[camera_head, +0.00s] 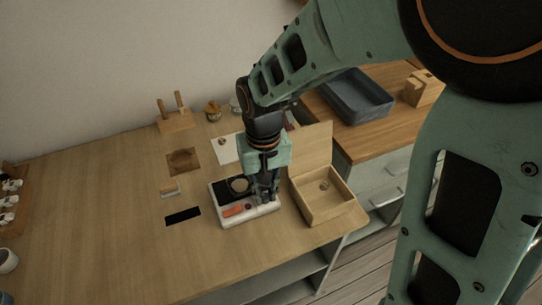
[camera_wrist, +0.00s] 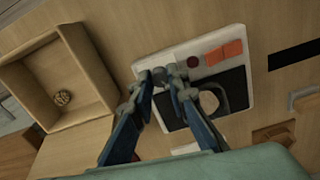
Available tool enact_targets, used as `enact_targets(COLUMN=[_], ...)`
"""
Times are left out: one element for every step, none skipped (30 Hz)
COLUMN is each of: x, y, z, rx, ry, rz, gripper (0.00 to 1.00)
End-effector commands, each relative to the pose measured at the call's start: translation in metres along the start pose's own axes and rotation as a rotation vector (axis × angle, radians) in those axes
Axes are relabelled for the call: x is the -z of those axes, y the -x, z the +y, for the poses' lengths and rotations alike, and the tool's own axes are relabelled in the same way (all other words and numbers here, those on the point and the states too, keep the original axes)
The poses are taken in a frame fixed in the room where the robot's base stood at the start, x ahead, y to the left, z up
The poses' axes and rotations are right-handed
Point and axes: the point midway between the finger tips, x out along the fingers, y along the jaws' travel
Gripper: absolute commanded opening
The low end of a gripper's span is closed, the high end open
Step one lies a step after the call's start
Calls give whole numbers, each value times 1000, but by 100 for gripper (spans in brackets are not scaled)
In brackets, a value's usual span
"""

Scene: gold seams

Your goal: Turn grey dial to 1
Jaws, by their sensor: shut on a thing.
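A white device (camera_head: 219,204) with a dark panel stands on the wooden table, and it also shows in the wrist view (camera_wrist: 148,66). It carries orange parts (camera_wrist: 224,52), a dark red knob (camera_wrist: 192,61) and a round item (camera_wrist: 209,101) on the dark panel. My gripper (camera_wrist: 167,78) points down at the end of the device away from the orange parts. Its fingertips are close together, shut on the grey dial there. The fingers mostly hide the dial, and its pointer and numbers cannot be read.
An open wooden box (camera_head: 307,211) with a raised lid stands just right of the device; a small round thing (camera_wrist: 62,98) lies inside. A black strip (camera_head: 183,216) lies to the left. A dark grey tray (camera_head: 356,98) is at the back right. The table's left front is clear.

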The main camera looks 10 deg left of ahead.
Motion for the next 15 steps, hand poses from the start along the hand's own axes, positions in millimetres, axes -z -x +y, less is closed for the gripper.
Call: enact_targets(x=[1,1,0,0,1,1,1,1,1,1,1,1,1,1,1], y=[2,3,3,3,3,3,3,3,2,2,2,2,2,2,2], z=[0,0,1,1,0,0,0,0,0,0,0,0,0,0,0], rx=[0,0,0,0,0,0,0,0,0,0,0,0,0,0,-1], ry=[42,70,106,133,159,193,217,241,271,292,313,341,359,376,398], rz=[1,1,1,1,1,2,2,2,2,2,2,2,2,2,2], gripper=[0,0,0,0,0,0,0,0,0,0,0,0,0,0,0])
